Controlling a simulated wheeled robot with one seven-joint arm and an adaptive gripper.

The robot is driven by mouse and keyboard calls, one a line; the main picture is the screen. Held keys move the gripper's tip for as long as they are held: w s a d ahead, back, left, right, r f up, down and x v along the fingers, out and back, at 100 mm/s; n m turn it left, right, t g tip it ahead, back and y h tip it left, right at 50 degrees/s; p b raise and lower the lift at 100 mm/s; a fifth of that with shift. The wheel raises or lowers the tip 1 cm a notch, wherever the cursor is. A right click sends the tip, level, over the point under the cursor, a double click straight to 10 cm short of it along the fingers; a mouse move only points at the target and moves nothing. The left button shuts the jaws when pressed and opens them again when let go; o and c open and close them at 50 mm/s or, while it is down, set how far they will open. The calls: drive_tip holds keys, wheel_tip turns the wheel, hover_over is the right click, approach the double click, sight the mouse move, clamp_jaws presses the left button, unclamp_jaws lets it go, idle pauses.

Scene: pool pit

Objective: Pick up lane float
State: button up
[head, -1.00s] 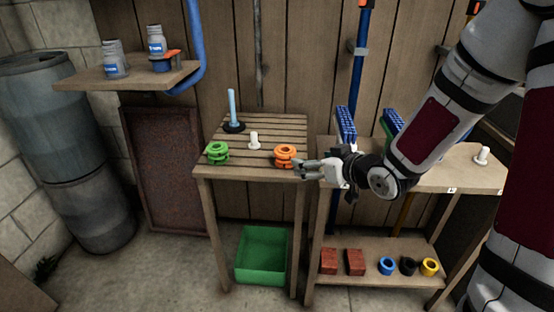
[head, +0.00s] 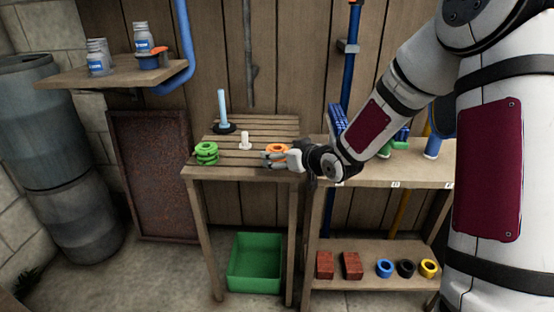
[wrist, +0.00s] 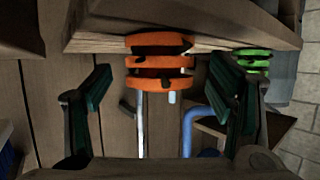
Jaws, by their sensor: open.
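An orange ribbed lane float (head: 277,148) sits on the slatted table (head: 262,129), near its front right corner. A similar green float (head: 206,153) sits at the table's left edge. My gripper (head: 281,160) is in front of the orange float and partly hides it in the head view. In the wrist view, the orange float (wrist: 160,62) shows between the two spread dark fingers of my gripper (wrist: 161,70), with a gap on each side. The green float (wrist: 254,58) shows beyond the right finger there.
A pale blue post on a black base (head: 223,112) and a white peg (head: 245,141) stand on the table. A green bin (head: 256,264) is below. A shelf unit at right (head: 375,246) holds bricks and coloured rings. A wall shelf (head: 110,75) with jars is upper left.

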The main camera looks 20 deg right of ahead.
drive_tip(key=shift+b+x, duration=0.3)
drive_tip(key=shift+x, duration=1)
drive_tip(key=c, duration=1.2)
drive_tip(key=shift+r, duration=0.1)
drive_tip(key=shift+c, duration=0.2)
wheel_tip(320, 180, up, 10)
drive_tip(key=p, duration=0.4)
drive_tip(key=shift+p, duration=0.4)
